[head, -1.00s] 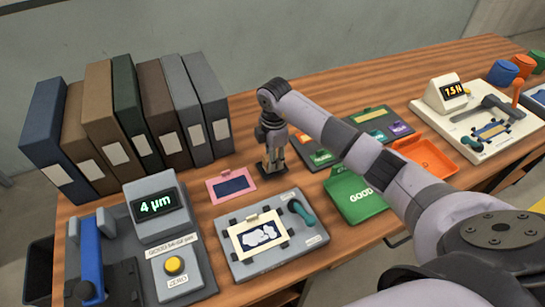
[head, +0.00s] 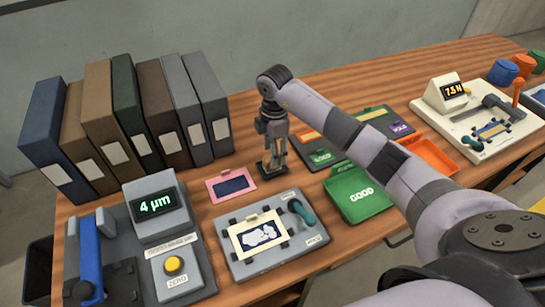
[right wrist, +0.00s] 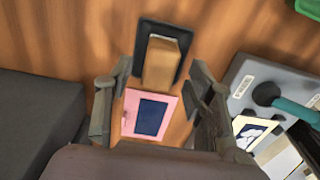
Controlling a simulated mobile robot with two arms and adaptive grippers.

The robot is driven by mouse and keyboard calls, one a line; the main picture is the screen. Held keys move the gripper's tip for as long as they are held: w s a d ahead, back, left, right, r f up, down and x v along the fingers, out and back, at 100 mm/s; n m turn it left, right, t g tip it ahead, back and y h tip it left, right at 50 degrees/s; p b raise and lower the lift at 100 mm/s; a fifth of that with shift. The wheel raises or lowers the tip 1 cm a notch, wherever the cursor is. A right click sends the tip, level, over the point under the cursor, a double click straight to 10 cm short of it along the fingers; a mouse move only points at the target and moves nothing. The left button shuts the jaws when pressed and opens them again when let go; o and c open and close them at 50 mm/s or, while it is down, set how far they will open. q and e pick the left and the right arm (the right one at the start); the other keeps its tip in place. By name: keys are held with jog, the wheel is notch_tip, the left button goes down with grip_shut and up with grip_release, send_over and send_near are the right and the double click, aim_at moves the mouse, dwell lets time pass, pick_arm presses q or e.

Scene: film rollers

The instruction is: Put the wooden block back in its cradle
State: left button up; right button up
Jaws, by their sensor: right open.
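The wooden block (right wrist: 162,62) is a tan block in the right wrist view. It stands in a small dark cradle (right wrist: 146,28) with a raised rim; I cannot tell how deep it sits. In the head view the cradle (head: 263,171) is a dark patch on the table, and the block is mostly hidden by the fingers. My right gripper (head: 272,158) points down over the block. In the right wrist view its fingers (right wrist: 159,74) are spread to either side of the block, with gaps showing. My left gripper is out of view.
A pink frame with a dark blue window (head: 231,186) lies close by. A grey fixture (head: 297,243) with a teal handle is nearer me. Upright binders (head: 150,115) stand at the left. A green GOOD tray (head: 375,205) and an orange tray (head: 440,160) are at right.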

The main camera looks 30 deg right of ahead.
notch_tip(320, 180, up, 9)
jog(key=shift+b, duration=0.4)
jog(key=shift+d+r, duration=0.1)
